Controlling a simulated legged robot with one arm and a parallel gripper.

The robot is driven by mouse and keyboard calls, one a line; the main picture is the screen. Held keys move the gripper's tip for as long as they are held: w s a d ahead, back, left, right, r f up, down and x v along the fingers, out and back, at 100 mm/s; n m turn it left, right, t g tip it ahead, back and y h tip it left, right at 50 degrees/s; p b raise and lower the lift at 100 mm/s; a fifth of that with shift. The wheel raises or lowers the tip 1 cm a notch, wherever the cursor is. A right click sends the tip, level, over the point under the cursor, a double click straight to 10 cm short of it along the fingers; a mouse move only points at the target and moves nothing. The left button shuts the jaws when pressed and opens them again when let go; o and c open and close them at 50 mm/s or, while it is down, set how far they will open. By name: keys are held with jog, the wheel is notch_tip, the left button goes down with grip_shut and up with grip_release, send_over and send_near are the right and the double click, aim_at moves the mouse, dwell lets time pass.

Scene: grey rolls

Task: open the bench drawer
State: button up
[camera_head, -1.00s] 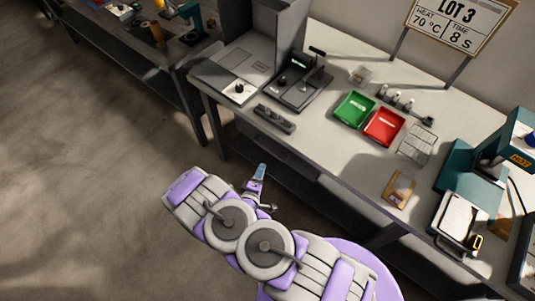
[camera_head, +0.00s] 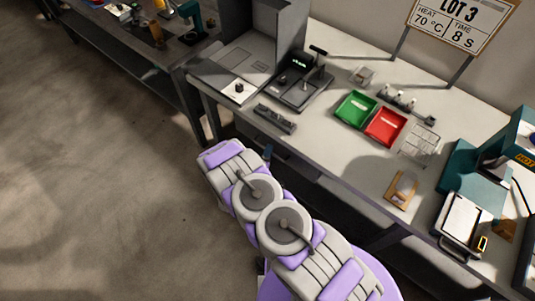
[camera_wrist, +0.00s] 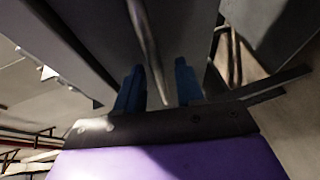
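The bench drawer shows in the wrist view as a grey panel (camera_wrist: 190,25) close in front of my gripper. A pale, slim bar (camera_wrist: 148,50), apparently its handle, runs between my two blue fingers. My gripper (camera_wrist: 158,85) is open, one finger on each side of the bar, with gaps visible. Whether the fingers touch the bar cannot be told. In the head view, only a blue fingertip (camera_head: 267,152) of my gripper shows, just below the bench's front edge. My arm hides the rest of it and much of the drawer area.
The bench top (camera_head: 335,145) carries a green tray (camera_head: 355,109), a red tray (camera_head: 385,127), a dark device (camera_head: 301,82) and a teal press (camera_head: 475,175). Another bench (camera_head: 135,55) stands at the upper left. The floor (camera_head: 90,180) at the left is clear.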

jog(key=shift+c, duration=0.5)
grip_shut()
jog(key=shift+s, duration=0.1)
